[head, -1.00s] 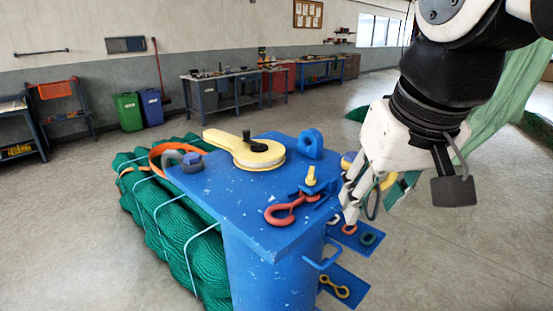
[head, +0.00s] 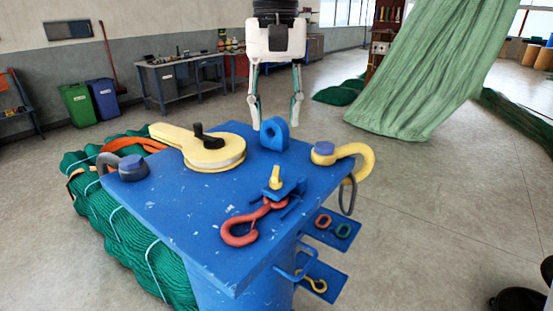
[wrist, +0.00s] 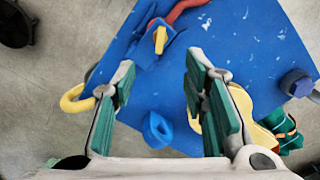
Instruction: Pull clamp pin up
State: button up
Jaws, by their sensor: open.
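A short yellow pin (head: 275,178) stands upright in a small blue clamp (head: 284,191) on the blue table top (head: 180,225). A red hook (head: 240,230) lies with its shank at the clamp. In the wrist view the pin (wrist: 160,40) and red hook (wrist: 184,9) show near the top, beyond my fingertips. My gripper (head: 275,128) points down, open and empty, near the table's far edge, close to an upright blue lug (head: 274,134). The pin is apart from both fingers. The pin's lower end is hidden in the clamp.
A yellow sheave block (head: 213,152) with a black knob, a grey shackle (head: 127,169) and a yellow hook (head: 352,155) sit on the table around the clamp. Blue side plates (head: 335,229) with links jut from the stand's right side.

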aim_at(276, 170)
notch_tip(276, 170, down, 12)
jog(key=shift+f+p, duration=0.15)
jog(key=shift+p, duration=0.6)
grip_shut()
